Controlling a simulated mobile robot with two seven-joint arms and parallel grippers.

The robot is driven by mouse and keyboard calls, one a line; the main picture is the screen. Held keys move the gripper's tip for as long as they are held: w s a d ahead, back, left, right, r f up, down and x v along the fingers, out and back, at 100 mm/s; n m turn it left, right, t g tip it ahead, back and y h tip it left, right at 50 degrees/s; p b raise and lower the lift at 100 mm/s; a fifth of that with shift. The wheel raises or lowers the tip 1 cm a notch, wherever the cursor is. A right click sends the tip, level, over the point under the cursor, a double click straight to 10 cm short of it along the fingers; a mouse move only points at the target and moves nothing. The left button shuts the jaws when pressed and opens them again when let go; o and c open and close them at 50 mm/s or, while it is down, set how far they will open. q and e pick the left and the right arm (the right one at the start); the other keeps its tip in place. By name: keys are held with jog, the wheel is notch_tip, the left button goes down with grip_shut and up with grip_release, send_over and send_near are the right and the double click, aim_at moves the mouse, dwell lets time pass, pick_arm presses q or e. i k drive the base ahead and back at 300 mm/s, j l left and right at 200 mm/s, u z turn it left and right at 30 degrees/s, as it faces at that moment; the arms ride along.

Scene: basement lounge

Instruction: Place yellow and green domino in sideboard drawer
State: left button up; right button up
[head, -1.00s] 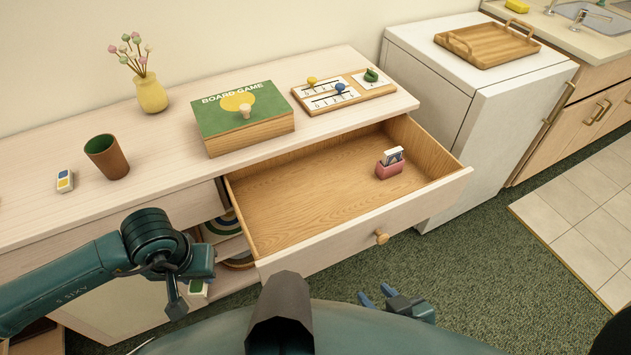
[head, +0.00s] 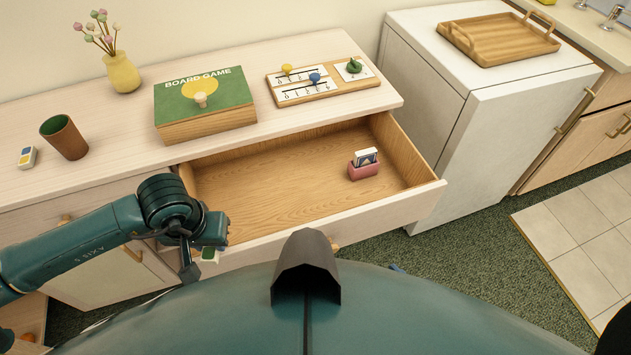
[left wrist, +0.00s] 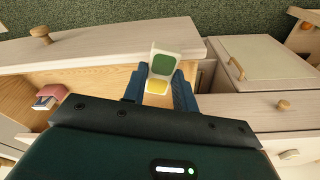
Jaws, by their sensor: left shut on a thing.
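My left gripper (head: 208,246) is shut on the yellow and green domino (head: 209,255). In the left wrist view the domino (left wrist: 163,66) sits between the two fingers, its green square outward and its yellow square near the fingers. The sideboard drawer (head: 270,200) is pulled open. The left gripper is by the drawer's front left corner; the head view does not settle whether the domino is over the drawer. Only a small blue tip of my right gripper (head: 397,268) shows past my body.
A pink holder with cards (head: 363,166) stands in the drawer's right part; the rest of its floor is clear. On the sideboard top are a blue and yellow domino (head: 27,157), a brown cup (head: 64,138), a vase (head: 122,73), a board game box (head: 204,105) and a wooden game board (head: 325,86).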

aim_at(285, 205)
jog(key=i+l, duration=0.1)
jog(key=l, duration=0.35)
jog(key=i+l+u, duration=0.1)
jog(key=l, duration=0.35)
jog(key=i+l, duration=0.1)
jog(key=l, duration=0.4)
jog(key=u, duration=0.05)
